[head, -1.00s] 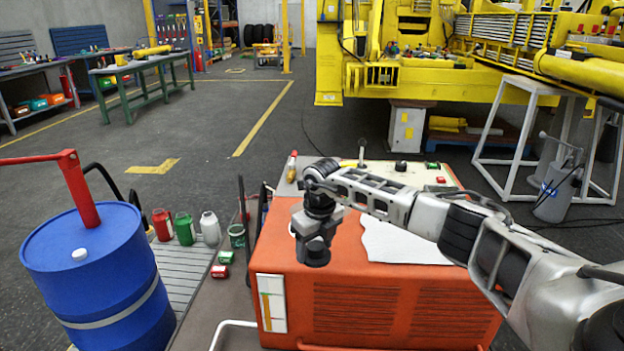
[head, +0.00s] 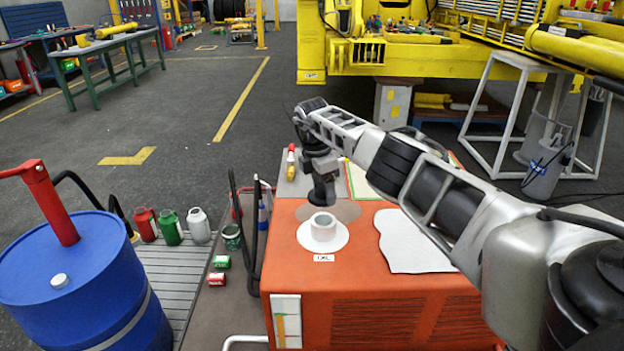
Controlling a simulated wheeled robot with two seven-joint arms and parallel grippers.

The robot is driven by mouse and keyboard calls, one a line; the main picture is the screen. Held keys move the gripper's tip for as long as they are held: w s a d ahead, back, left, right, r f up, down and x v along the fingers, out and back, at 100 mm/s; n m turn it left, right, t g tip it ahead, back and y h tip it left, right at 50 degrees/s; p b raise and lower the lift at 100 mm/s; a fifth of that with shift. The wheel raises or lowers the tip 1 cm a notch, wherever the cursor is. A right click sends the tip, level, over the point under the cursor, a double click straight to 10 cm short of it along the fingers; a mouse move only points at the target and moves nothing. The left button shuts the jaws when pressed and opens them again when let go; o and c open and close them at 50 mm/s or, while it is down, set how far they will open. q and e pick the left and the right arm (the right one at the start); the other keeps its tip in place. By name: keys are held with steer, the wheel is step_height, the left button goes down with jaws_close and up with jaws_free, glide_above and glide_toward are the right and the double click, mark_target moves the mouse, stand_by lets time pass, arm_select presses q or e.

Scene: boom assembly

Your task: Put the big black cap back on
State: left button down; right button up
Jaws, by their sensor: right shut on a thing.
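My right gripper (head: 322,197) points down, just above and behind the oil filler neck in the head view. It is shut on a dark piece at its tips, which looks like the big black cap (head: 323,198); cap and fingers blend together, so the cap's outline is hard to tell. The white filler neck (head: 323,232) stands open and uncovered on its round white flange, on the orange machine (head: 370,285). An "OIL" label (head: 324,258) sits in front of it. The dark piece is apart from the neck's rim. My left gripper is not in view.
A white sheet (head: 410,243) lies right of the neck, below my right arm. A red-and-yellow bottle (head: 291,162) stands at the machine's back left. A blue drum (head: 85,280) and several bottles, one of them green (head: 170,227), stand left. Black hoses (head: 256,225) rise beside the machine.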

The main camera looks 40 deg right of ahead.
mark_target(324, 205)
steer(key=shift+s+f+b, duration=0.15)
steer(key=shift+f+b, duration=0.3)
steer(key=shift+f, duration=0.05)
steer(key=shift+s+f+b, duration=0.1)
steer(key=shift+f+b, duration=0.3)
step_height(324, 205, down, 3)
steer(key=shift+r+b, duration=0.1)
steer(key=shift+b, duration=1.15)
steer(key=shift+f+b, duration=0.45)
steer(key=shift+f, duration=0.05)
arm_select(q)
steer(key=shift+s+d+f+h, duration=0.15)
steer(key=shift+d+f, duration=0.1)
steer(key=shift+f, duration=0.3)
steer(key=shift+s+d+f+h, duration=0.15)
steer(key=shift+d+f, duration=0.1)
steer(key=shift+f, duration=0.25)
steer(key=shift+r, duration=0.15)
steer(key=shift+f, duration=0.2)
arm_select(e)
steer(key=shift+d, duration=0.1)
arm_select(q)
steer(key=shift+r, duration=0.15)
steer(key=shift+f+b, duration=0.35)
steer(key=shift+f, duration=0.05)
arm_select(e)
steer(key=shift+f, duration=0.55)
